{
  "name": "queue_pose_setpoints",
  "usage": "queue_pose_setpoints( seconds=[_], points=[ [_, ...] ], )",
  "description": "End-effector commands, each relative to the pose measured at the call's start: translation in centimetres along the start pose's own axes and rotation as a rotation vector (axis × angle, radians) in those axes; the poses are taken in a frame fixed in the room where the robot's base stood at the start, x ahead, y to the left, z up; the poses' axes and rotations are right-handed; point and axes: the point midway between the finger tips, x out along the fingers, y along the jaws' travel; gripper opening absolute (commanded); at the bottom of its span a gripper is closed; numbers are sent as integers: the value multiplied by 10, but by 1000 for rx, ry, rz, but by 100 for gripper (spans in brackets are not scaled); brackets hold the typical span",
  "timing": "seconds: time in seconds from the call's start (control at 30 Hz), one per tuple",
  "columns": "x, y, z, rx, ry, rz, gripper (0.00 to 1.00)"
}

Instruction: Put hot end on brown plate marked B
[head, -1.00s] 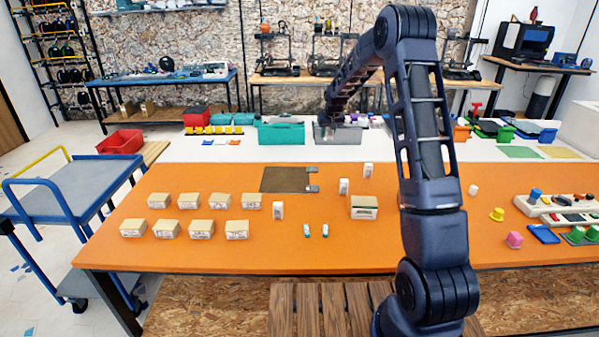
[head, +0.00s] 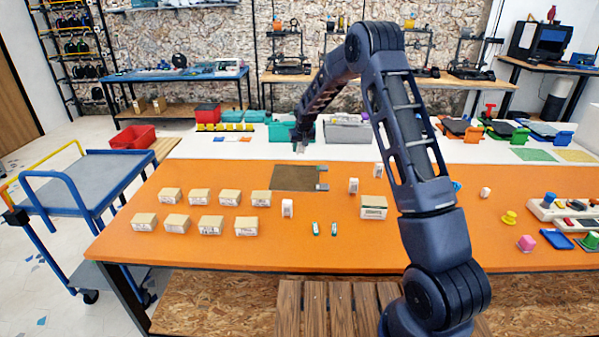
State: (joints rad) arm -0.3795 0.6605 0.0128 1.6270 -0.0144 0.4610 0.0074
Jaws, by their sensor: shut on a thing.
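My gripper (head: 301,143) is at the far side of the orange table, above the white strip and just beyond the brown plate. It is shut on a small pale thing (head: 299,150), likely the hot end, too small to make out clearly. The brown plate (head: 298,178) lies flat and bare on the orange table, with two small grey tabs at its right edge. Any letter B on it is too small to read. The held thing is apart from the plate.
Several tan boxes (head: 201,224) stand in two rows left of the plate. White boxes (head: 353,185) and a larger tan box (head: 374,207) stand to its right. A grey bin (head: 348,131) and teal bin (head: 280,131) stand behind. The orange around the plate is mostly clear.

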Motion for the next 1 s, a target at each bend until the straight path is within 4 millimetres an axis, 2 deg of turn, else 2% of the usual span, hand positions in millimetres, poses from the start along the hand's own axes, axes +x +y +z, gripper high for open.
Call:
queue_pose_setpoints(
  seconds=[0.1,0.3,0.67,0.9,1.0],
  points=[
    [26,0,11,0,-3,0,9],
    [61,0,26,0,-1,0,9],
    [85,0,35,0,-1,0,9],
    [113,0,48,-1,-2,0,9],
    [116,0,48,0,0,0,9]
  ],
)
